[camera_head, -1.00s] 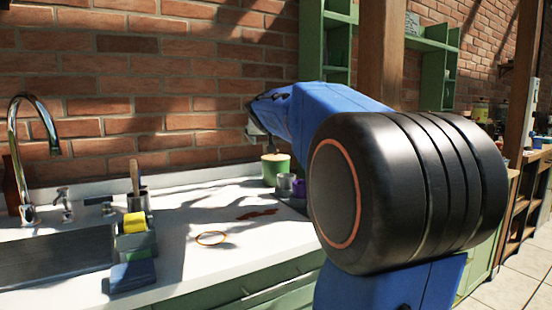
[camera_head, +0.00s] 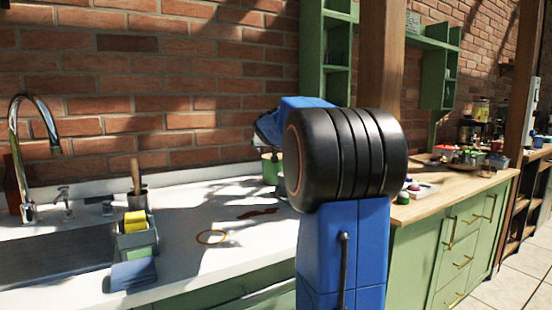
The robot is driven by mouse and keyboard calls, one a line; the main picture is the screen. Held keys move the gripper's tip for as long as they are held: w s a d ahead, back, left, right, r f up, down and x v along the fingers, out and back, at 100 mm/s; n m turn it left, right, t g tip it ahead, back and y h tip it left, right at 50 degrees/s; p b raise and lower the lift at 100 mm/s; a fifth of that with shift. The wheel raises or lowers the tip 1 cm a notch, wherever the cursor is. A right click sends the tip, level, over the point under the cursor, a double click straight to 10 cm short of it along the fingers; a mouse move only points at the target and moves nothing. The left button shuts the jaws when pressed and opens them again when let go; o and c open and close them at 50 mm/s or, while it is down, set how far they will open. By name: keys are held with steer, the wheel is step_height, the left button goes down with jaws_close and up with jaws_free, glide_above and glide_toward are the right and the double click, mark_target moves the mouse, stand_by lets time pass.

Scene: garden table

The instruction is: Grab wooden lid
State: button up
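A green canister (camera_head: 271,170) stands at the back of the white counter, partly hidden behind my arm. Its wooden lid, seen on top one second ago, is now mostly hidden by the end of my arm and hard to make out. My gripper (camera_head: 267,141) is at the far end of my blue arm, just above the canister. Its fingers are too small and shaded to read, and I cannot tell whether they touch the lid.
A flat ring (camera_head: 211,237) and a reddish-brown piece (camera_head: 257,213) lie on the counter. A caddy (camera_head: 137,240) with a yellow sponge stands by the sink (camera_head: 60,262). A tap (camera_head: 35,150) rises at left. A wooden counter (camera_head: 450,187) with several items is at right.

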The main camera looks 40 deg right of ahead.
steer(key=shift+x, duration=1.5)
steer(key=shift+f, duration=0.1)
steer(key=c, duration=0.8)
